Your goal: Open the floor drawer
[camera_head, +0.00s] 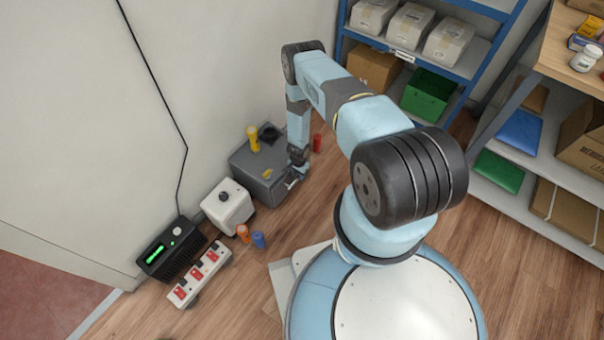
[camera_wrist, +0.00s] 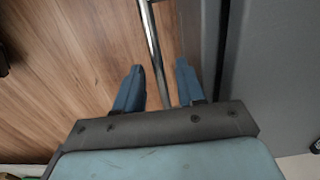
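The floor drawer is a grey box unit (camera_head: 245,160) on the floor against the wall in the head view. My gripper (camera_head: 292,181) is at its front, right side, low near the floor.
A white box (camera_head: 228,206), orange cup (camera_head: 243,233), blue cup (camera_head: 259,240), black device (camera_head: 172,248) and power strip (camera_head: 200,274) are to the left. A red cylinder (camera_head: 317,143) stands behind my arm.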

